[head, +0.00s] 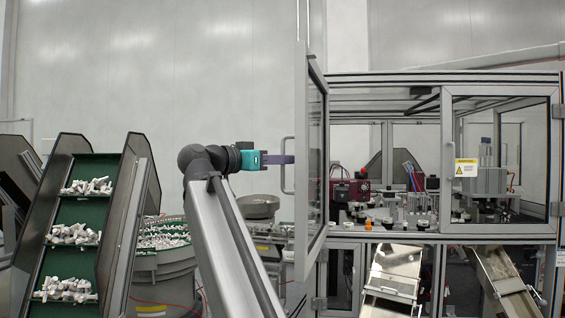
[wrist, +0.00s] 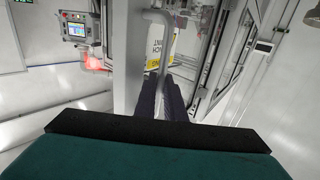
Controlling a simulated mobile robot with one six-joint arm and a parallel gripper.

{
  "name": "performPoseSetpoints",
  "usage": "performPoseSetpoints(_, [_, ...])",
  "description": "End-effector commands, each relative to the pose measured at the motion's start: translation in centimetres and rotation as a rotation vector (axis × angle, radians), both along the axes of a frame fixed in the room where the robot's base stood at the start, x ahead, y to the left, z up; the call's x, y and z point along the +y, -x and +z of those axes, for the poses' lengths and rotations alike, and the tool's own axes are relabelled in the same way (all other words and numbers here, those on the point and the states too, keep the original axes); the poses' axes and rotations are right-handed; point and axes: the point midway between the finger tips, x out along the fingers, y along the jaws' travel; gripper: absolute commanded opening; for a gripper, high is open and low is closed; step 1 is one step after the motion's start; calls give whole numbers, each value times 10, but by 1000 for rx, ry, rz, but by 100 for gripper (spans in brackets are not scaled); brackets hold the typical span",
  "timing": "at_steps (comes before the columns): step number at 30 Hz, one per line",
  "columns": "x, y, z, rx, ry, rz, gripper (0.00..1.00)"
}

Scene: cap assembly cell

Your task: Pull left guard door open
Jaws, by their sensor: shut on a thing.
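The left guard door (head: 316,160) is a grey-framed clear panel. It stands swung out from the machine, seen nearly edge-on in the head view. Its handle (head: 284,165) is a grey bar on the door's left side. My gripper (head: 290,159) reaches it from the left with its fingers at the bar. In the wrist view the handle (wrist: 158,50) runs down between the dark fingers of my gripper (wrist: 168,98), which are shut on it. The exact contact is partly hidden by the fingers. The right guard door (head: 498,160) is closed and bears a yellow warning label.
The machine's opening shows small fixtures (head: 385,220) inside. A conveyor with white parts (head: 80,232) and a round feeder (head: 163,262) stand left. Metal chutes (head: 395,272) project below the machine. In the wrist view a control panel (wrist: 76,28) hangs at upper left.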

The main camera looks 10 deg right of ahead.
Motion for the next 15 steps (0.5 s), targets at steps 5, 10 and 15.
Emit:
performPoseSetpoints(5, [-3, -1, 4, -6, 7, -2, 0])
performPoseSetpoints(10, [-5, -1, 4, -5, 6, -3, 11])
performPoseSetpoints(15, [-5, -1, 3, -3, 4, -4, 17])
